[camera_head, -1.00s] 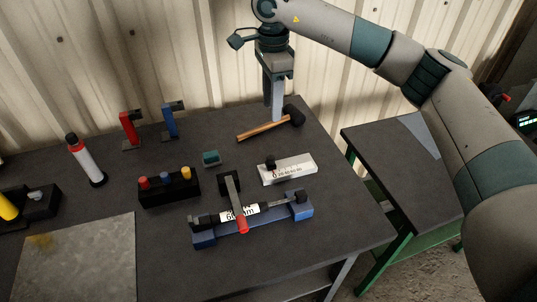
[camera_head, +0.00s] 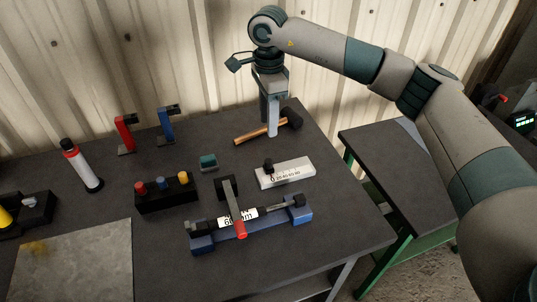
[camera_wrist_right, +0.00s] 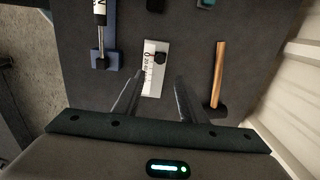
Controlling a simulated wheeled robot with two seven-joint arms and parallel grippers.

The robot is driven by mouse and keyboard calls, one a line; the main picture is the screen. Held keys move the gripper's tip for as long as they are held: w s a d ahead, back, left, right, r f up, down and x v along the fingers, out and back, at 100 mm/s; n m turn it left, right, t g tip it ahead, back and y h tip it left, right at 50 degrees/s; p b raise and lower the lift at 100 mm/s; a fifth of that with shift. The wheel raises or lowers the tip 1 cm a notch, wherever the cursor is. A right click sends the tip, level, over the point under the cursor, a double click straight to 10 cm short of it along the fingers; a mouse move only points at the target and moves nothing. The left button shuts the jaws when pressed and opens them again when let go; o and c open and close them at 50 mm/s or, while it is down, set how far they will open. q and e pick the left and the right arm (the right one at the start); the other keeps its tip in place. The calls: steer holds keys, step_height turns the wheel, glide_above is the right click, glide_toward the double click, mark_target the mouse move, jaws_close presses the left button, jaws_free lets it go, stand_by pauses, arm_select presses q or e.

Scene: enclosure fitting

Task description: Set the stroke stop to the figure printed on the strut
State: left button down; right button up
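The stroke stop looks to be the white block (camera_head: 292,174) with a printed scale and a black knob (camera_head: 268,164) near its left end. It also shows in the right wrist view (camera_wrist_right: 151,83), with its knob (camera_wrist_right: 160,57). The strut (camera_head: 252,213) lies in a blue cradle (camera_head: 203,244) under a red-tipped clamp arm (camera_head: 237,218). Its white label ends in "mm"; the clamp arm partly hides the figure, and I cannot read it surely. My right gripper (camera_head: 270,132) points down behind the block, empty, its fingers apart in the right wrist view (camera_wrist_right: 155,88). My left gripper is out of view.
A hammer (camera_head: 262,131) lies close by my right gripper. A teal block (camera_head: 208,162), a black button box (camera_head: 167,196), red (camera_head: 125,133) and blue (camera_head: 166,122) upright pieces and a white bottle (camera_head: 82,168) stand left. The table front right is clear.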

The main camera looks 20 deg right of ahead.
mark_target(269, 161)
step_height(269, 161, down, 13)
steer(key=p, duration=0.4)
steer(key=shift+r+p, duration=0.15)
steer(key=shift+p, duration=0.15)
steer(key=shift+f, duration=0.75)
jaws_close()
